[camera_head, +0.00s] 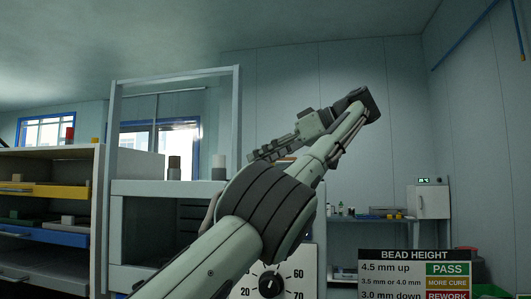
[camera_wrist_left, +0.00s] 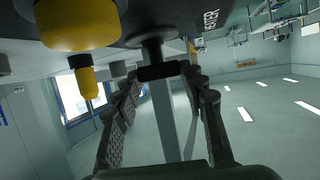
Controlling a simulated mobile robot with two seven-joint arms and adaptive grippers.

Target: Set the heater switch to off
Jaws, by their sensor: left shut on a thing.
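In the left wrist view, a dark panel runs along the top, with a partly legible label (camera_wrist_left: 210,19) ending in what looks like "TER". A dark round stem with a black crossbar, which I take as the heater switch (camera_wrist_left: 160,72), stands out from it. My left gripper (camera_wrist_left: 162,78) has its fingers on either side of the crossbar and is shut on it. The switch's set position cannot be read. In the head view my left gripper (camera_head: 268,152) is at the end of my folded-back arm; the switch cannot be made out there. My right gripper is not in view.
Two yellow parts (camera_wrist_left: 80,25) (camera_wrist_left: 87,83) stand close to the left gripper on the panel. In the head view, a numbered dial (camera_head: 270,284) is partly behind my arm. A bead height sign (camera_head: 418,256) stands at right, shelves (camera_head: 50,190) at left.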

